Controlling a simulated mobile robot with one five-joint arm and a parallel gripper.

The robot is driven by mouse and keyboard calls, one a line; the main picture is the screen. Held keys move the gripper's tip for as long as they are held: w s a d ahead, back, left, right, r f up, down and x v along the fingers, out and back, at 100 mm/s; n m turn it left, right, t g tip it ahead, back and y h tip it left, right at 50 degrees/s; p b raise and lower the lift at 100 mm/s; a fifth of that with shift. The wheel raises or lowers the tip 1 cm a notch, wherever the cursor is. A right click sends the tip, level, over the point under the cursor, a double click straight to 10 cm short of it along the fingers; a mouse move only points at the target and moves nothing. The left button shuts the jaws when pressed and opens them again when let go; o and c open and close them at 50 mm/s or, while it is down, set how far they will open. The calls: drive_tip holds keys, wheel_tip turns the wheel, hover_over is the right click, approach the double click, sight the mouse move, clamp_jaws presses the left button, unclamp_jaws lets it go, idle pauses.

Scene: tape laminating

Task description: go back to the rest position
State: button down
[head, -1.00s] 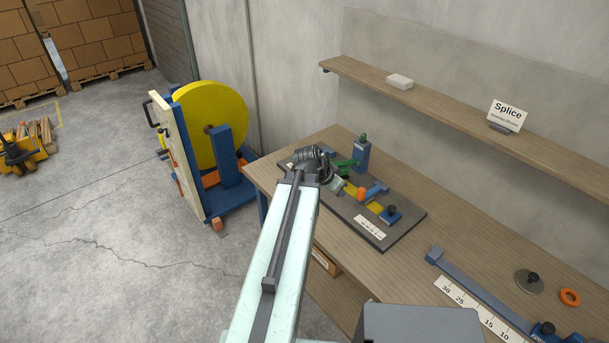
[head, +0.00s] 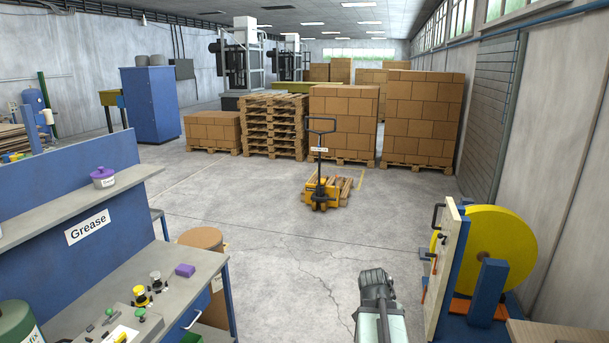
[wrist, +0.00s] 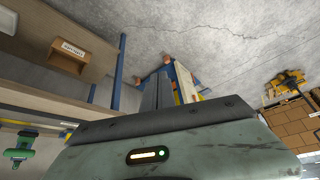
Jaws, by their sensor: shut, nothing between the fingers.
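My gripper (head: 376,280) shows at the bottom right of the middle in the head view, at the end of my raised pale arm. It is over open concrete floor, clear of the benches and touching nothing. In the wrist view its dark fingers (wrist: 157,92) are together with nothing between them. The rest of my arm runs out of the bottom of the head view.
A yellow reel on a blue stand (head: 492,250) is close on the right. A bench with a "Grease" sign (head: 88,227) is on the left. A yellow pallet jack (head: 320,195) stands ahead, before stacked cartons (head: 345,118). Bare floor (head: 270,265) lies between.

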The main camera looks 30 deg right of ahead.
drive_tip(key=w+a+f+n+t+y, duration=0.1)
drive_tip(key=w+a+n, duration=0.4)
drive_tip(key=a, duration=0.9)
drive_tip(key=w+a+f+n+y, duration=0.15)
drive_tip(key=w+a, duration=0.45)
drive_tip(key=a, duration=0.8)
drive_tip(key=s+a+f+n+g+y, duration=0.1)
drive_tip(key=s+a+n+g+y, duration=0.1)
drive_tip(key=a+n, duration=0.6)
drive_tip(key=s+a+y, duration=0.1)
drive_tip(key=s+a, duration=0.1)
drive_tip(key=a, duration=0.4)
drive_tip(key=shift+s+a+n+b, duration=0.25)
drive_tip(key=shift+a+n+b, duration=0.05)
drive_tip(key=shift+n+b, duration=0.1)
drive_tip(key=shift+d+f, duration=0.1)
drive_tip(key=shift+d, duration=0.1)
